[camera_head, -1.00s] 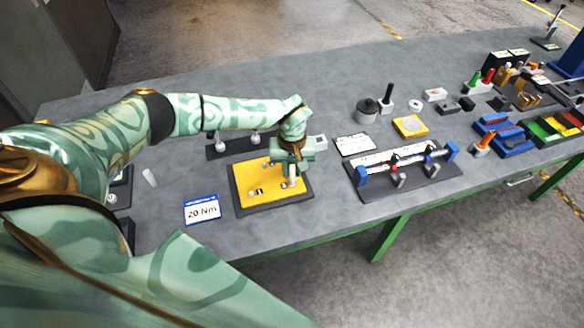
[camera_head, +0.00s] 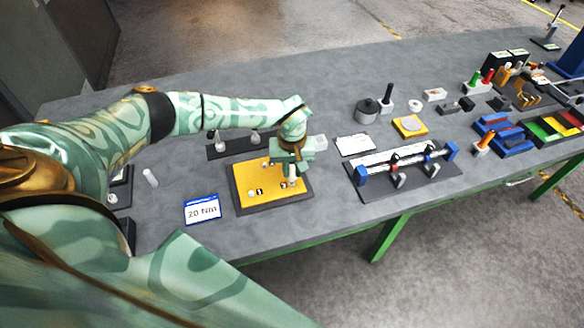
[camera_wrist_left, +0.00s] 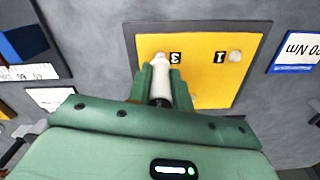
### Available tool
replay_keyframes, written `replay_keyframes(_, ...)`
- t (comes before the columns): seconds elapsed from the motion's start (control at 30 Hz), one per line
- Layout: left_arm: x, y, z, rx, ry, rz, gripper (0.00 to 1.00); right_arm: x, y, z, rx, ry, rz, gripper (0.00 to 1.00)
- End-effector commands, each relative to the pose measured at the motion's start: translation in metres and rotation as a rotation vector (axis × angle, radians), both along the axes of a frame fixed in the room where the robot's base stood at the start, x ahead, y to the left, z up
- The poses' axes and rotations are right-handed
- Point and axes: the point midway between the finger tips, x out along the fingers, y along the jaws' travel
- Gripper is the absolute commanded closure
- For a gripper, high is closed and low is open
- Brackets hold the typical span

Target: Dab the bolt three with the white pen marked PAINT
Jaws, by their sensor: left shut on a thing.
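My left gripper (camera_head: 291,172) is shut on a white pen, which also shows between the fingers in the left wrist view (camera_wrist_left: 160,84). The pen points down at the yellow plate (camera_head: 240,181). In the left wrist view its far end lies just beside the label 3 (camera_wrist_left: 175,58), over the spot where bolt three would be. The bolt itself is hidden there, and I cannot tell whether the tip touches it. Bolt one (camera_wrist_left: 235,56) shows beside the label 1 (camera_wrist_left: 220,57). The PAINT marking is not readable. My right gripper is not in view.
A 20 Nm card (camera_head: 202,209) lies left of the plate. A dark rack (camera_head: 230,149) stands behind it. A fixture with blue end blocks (camera_head: 362,178) stands to the right. A small white cylinder (camera_head: 150,177) lies at the left. Bare table lies around the plate.

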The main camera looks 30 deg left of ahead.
Motion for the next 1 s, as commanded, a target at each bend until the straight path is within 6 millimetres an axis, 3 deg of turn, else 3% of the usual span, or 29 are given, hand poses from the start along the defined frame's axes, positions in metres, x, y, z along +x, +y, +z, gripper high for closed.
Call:
replay_keyframes(0.8, 0.0, 0.0, 0.058, 0.001, 0.001, 0.0, 0.97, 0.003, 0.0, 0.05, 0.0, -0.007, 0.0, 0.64)
replay_keyframes(1.0, 0.0, 0.0, 0.06, 0.0, 0.001, 0.001, 0.97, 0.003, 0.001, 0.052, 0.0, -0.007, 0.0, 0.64)
